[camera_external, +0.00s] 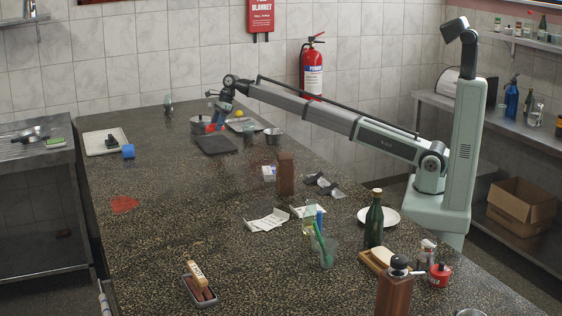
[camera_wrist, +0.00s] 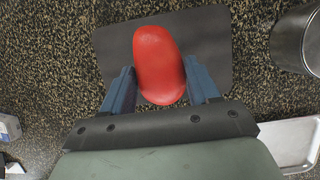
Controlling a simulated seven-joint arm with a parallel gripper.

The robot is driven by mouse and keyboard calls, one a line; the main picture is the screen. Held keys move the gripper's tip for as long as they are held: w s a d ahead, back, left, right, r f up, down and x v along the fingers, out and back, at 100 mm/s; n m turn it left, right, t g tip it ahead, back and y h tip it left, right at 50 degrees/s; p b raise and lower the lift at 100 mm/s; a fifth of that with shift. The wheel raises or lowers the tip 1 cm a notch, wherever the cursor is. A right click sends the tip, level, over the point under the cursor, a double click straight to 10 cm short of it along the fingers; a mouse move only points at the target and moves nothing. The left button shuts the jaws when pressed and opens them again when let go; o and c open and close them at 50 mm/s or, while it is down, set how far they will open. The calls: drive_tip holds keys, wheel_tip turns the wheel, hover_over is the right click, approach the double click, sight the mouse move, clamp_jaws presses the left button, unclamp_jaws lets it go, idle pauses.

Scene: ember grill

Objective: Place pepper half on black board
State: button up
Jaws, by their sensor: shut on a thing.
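The pepper half (camera_wrist: 157,64) is red, smooth and rounded, and sits between the two blue fingers of my gripper (camera_wrist: 158,88) in the wrist view. My gripper is shut on it. In the external view the red pepper half (camera_external: 210,128) shows small at my gripper (camera_external: 213,124), at the far end of the counter. The black board (camera_external: 216,144) lies flat on the speckled counter just below and in front of my gripper. In the wrist view the board (camera_wrist: 112,45) is behind the pepper half, which covers its middle. I cannot tell the exact gap between them.
A tray with a yellow item (camera_external: 239,114) lies behind. A metal container (camera_wrist: 298,42) and tray (camera_wrist: 290,143) flank the board on the right in the wrist view.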

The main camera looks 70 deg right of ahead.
sight(215, 144)
drive_tip(key=shift+f, duration=3.2)
drive_tip(key=shift+f, duration=0.15)
drive_tip(key=o, duration=1.1)
drive_tip(key=shift+c, duration=0.2)
drive_tip(key=v, duration=1.2)
